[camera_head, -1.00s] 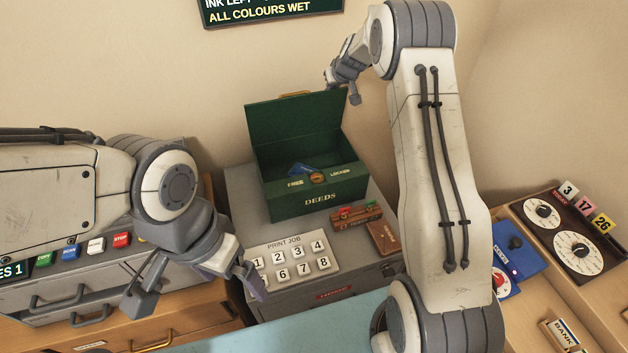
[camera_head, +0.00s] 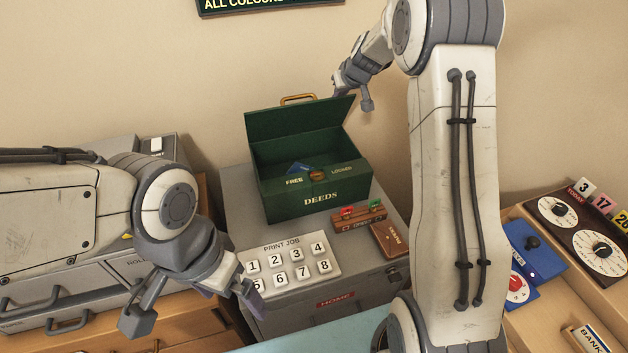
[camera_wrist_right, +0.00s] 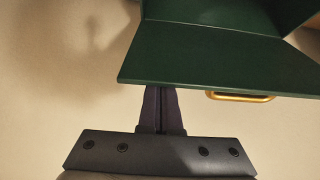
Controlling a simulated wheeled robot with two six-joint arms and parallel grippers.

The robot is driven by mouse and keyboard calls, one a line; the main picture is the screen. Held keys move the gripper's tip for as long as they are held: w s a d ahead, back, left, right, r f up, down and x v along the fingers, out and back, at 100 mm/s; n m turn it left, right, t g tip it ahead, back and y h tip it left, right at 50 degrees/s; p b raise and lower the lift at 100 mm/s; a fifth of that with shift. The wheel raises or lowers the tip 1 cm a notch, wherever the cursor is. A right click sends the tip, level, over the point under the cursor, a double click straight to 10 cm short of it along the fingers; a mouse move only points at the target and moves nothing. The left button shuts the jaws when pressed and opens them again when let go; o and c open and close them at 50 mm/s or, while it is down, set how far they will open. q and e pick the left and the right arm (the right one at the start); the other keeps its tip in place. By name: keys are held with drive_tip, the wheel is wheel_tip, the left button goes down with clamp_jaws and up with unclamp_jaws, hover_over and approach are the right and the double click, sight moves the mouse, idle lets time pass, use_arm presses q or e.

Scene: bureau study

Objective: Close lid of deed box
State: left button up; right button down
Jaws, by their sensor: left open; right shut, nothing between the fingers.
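The green deed box (camera_head: 318,199) stands on a grey cabinet with its lid (camera_head: 298,127) raised. A blue item (camera_head: 299,167) lies inside. The lid has a brass handle (camera_head: 298,98) at its top edge, which also shows in the right wrist view (camera_wrist_right: 240,96). My right gripper (camera_head: 366,103) is shut and empty, close to the lid's upper right corner. In the right wrist view its fingertips (camera_wrist_right: 158,88) meet the lid's edge in the picture; contact cannot be told. My left gripper (camera_head: 190,305) is open and empty, left of the number keypad.
A PRINT JOB keypad (camera_head: 288,265) sits in front of the box. A small rack with red and green pieces (camera_head: 360,217) and a brown block (camera_head: 390,239) lie right of it. Dial panels (camera_head: 585,235) stand far right. A wall is behind.

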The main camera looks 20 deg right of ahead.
drive_tip(key=shift+s+f+b, duration=0.2)
drive_tip(key=shift+s+b, duration=0.35)
drive_tip(key=shift+b, duration=0.05)
drive_tip(key=shift+s+f+b, duration=0.15)
drive_tip(key=shift+s+b, duration=0.4)
drive_tip(key=shift+s+r, duration=0.1)
wheel_tip(320, 180, up, 8)
drive_tip(key=p, duration=0.6)
drive_tip(key=shift+r, duration=0.1)
